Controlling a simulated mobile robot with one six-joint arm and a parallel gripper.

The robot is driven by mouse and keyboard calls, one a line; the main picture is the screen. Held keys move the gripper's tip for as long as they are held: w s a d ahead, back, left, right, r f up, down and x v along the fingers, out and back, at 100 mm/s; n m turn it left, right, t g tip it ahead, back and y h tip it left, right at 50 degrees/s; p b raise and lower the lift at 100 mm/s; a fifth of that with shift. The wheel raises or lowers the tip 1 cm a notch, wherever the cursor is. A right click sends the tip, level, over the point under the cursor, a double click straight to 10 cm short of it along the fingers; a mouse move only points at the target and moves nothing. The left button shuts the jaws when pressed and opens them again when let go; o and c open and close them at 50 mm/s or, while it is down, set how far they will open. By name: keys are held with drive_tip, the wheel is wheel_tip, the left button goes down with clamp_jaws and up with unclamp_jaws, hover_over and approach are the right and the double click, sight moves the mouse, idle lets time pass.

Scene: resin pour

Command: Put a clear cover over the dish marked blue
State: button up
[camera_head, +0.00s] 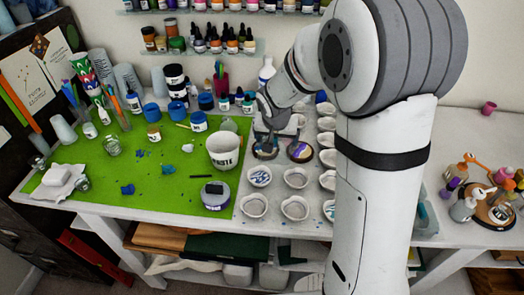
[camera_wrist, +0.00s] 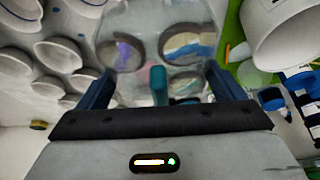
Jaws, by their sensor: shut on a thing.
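My gripper (camera_wrist: 158,84) is shut on a clear cover (camera_wrist: 154,58), which shows as a faint transparent shape between the two dark blue fingers, with a teal piece at its middle. Through or beyond it I see a dish with purple (camera_wrist: 124,52) and a dish with blue and tan streaks (camera_wrist: 188,46). In the head view my gripper (camera_head: 269,122) hangs over the back of the dish rows, above a dark-rimmed dish (camera_head: 265,148) and a purple and yellow one (camera_head: 299,151). A dish with blue streaks (camera_head: 259,176) is nearer. I cannot tell which dish is marked blue.
Several empty white dishes (camera_head: 295,207) stand in rows, partly hidden by my arm. A green mat (camera_head: 165,185) at left holds a large white cup (camera_head: 224,150), a round grey device (camera_head: 216,195) and blue pots (camera_head: 177,110). Bottles line the wall shelf (camera_head: 205,50).

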sight(260, 160)
drive_tip(key=shift+n, duration=0.3)
drive_tip(key=s+a, duration=0.4)
drive_tip(key=a, duration=0.1)
drive_tip(key=shift+s+a+f, duration=0.15)
drive_tip(key=shift+s+f, duration=0.1)
drive_tip(key=shift+f, duration=0.15)
drive_tip(key=shift+f+b, duration=1.2)
drive_tip(key=shift+f, duration=0.6)
wheel_tip(260, 160, down, 3)
drive_tip(key=b, duration=0.4)
drive_tip(key=shift+f, duration=0.2)
drive_tip(key=shift+f+b, duration=0.15)
drive_tip(key=shift+b, duration=0.4)
drive_tip(key=o, duration=0.7)
drive_tip(key=shift+o, duration=0.2)
drive_tip(key=shift+v, duration=3.95)
